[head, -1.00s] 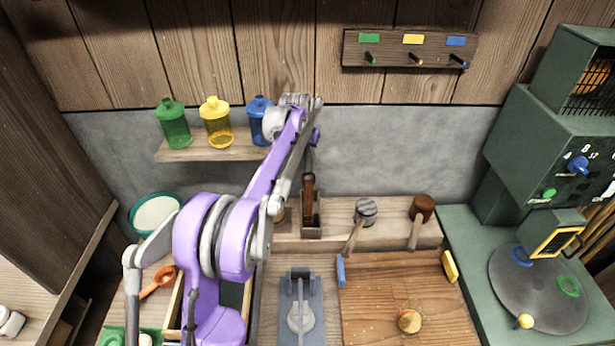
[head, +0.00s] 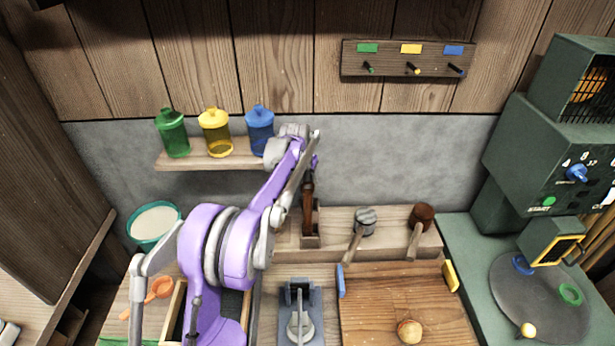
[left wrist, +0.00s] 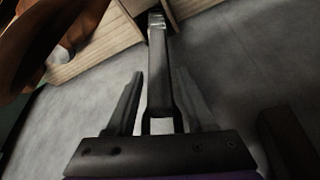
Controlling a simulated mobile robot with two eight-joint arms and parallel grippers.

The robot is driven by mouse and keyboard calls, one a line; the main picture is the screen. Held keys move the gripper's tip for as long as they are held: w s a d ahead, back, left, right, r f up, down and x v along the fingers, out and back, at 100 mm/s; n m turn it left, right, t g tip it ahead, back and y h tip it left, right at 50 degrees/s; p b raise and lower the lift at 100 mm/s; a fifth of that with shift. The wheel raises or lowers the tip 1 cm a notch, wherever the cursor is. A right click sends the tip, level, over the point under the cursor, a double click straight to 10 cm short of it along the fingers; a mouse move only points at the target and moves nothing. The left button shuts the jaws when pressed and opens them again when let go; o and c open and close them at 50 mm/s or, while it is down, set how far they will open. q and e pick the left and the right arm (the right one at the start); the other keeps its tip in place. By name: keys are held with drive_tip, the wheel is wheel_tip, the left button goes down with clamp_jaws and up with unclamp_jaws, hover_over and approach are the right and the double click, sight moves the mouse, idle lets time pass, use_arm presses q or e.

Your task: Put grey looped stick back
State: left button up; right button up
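My left gripper (left wrist: 158,85) shows in the left wrist view with its two fingers apart. A dark grey stick with a squared loop at its near end, the grey looped stick (left wrist: 158,75), lies lengthwise between the fingers, with gaps visible on both sides. Its far end reaches a wooden edge. In the head view my left gripper (head: 312,168) points down above a narrow wooden holder (head: 310,241) that has a brown tool (head: 308,198) standing in it. The stick is too small to make out there. My right gripper is not in view.
A grey-headed mallet (head: 365,222) and a brown mallet (head: 421,217) stand right of the holder. A shelf (head: 195,161) with three jars is left of my arm. A peg rack (head: 405,60) hangs above. A cutting board (head: 375,300) and green machine (head: 550,160) are at right.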

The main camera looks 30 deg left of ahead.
use_arm(q)
drive_tip(key=shift+o, duration=0.3)
drive_tip(key=shift+r, duration=0.1)
drive_tip(key=shift+r, duration=0.3)
drive_tip(key=a+v, duration=0.1)
drive_tip(key=v, duration=1)
drive_tip(key=s+d, duration=1.4)
drive_tip(key=s+d+f+m, duration=0.1)
drive_tip(key=s+d+f, duration=0.2)
drive_tip(key=s, duration=0.6)
drive_tip(key=s+d+f+t, duration=0.1)
drive_tip(key=s+d+f, duration=0.3)
drive_tip(key=s+f, duration=0.3)
drive_tip(key=shift+s+d+f+m+h, duration=0.2)
drive_tip(key=shift+s+f+m+h, duration=0.2)
drive_tip(key=shift+s, duration=0.75)
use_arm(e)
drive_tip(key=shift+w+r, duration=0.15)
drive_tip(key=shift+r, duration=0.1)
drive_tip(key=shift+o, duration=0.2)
